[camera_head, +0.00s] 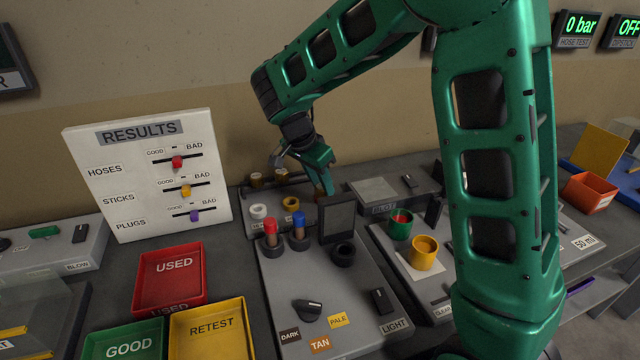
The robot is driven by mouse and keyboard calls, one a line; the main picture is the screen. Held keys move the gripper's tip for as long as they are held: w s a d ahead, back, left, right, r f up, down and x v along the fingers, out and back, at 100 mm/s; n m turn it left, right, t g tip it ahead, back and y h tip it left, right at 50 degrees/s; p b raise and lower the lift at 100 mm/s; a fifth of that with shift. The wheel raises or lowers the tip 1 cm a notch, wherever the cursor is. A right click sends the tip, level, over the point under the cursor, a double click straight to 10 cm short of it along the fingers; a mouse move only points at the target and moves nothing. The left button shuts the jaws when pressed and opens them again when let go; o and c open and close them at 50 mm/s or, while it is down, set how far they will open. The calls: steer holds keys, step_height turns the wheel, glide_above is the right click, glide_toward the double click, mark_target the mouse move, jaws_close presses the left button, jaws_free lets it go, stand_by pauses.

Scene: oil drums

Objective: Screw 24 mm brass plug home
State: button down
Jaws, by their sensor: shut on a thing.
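My gripper (318,188) is at the far side of the bench, at the back of the grey unit with the white and yellow rings. It is shut on a small brass-orange piece, which looks like the brass plug (319,191). The fingers and green wrist hide most of it, so I cannot tell how far it sits in any hole. Two brass-coloured pieces, one at the left (256,179) and one at the right (281,174), stand in the back row left of the gripper.
A white ring (258,211) and yellow ring (291,203) lie in front. Red-capped (270,233) and blue-capped (298,231) vials and a dark upright panel (337,218) stand nearer. The results board (150,205) stands left. Red (168,278) and yellow (207,335) trays lie front left.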

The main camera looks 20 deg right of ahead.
steer(key=shift+s+a+f, duration=0.1)
steer(key=shift+s+f, duration=0.05)
steer(key=m+g, duration=0.1)
steer(key=m, duration=0.2)
steer(key=m+g, duration=0.1)
steer(key=m, duration=0.2)
steer(key=c, duration=1.3)
jaws_free()
steer(key=shift+h, duration=0.3)
